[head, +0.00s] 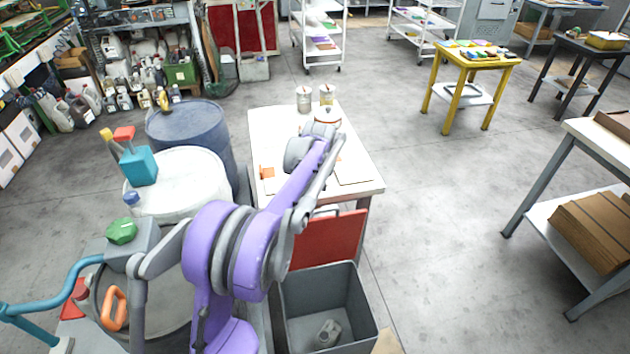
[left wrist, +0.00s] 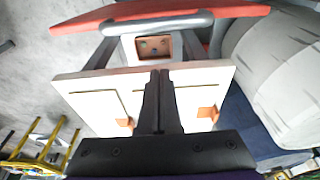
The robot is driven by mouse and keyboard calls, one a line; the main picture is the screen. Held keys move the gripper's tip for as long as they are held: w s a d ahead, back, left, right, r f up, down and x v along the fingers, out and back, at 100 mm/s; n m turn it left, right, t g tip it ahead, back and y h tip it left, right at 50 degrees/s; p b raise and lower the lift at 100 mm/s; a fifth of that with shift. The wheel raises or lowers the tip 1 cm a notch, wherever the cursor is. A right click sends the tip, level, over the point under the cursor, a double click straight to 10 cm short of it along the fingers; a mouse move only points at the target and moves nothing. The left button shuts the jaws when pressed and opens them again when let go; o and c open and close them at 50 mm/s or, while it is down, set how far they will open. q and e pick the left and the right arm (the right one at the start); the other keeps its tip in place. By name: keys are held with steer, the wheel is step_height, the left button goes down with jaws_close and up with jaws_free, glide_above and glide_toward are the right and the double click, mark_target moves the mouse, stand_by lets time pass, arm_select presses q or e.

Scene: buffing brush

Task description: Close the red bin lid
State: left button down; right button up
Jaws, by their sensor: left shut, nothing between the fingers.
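The red bin lid (head: 330,240) stands raised at the back of the grey open bin (head: 328,315), between the bin and the white-topped table. A small pale object (head: 327,332) lies in the bin. In the left wrist view the red lid (left wrist: 165,12) shows as a band along the top edge, beyond my fingertips. My left gripper (left wrist: 159,74) is shut and empty, over the table and apart from the lid. In the head view my left arm reaches over the table, and its fingers cannot be made out. My right gripper is not in view.
The white-topped table (head: 358,165) stands behind the bin, with several containers (head: 304,99) at its far end. A blue drum (head: 190,130) and a white drum (head: 190,185) stand left. Open floor (head: 450,230) lies right of the bin.

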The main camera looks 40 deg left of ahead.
arm_select(q)
steer(key=s+d+f, duration=0.1)
steer(key=s+d, duration=0.1)
steer(key=shift+d+f, duration=0.35)
steer(key=shift+s+d, duration=0.1)
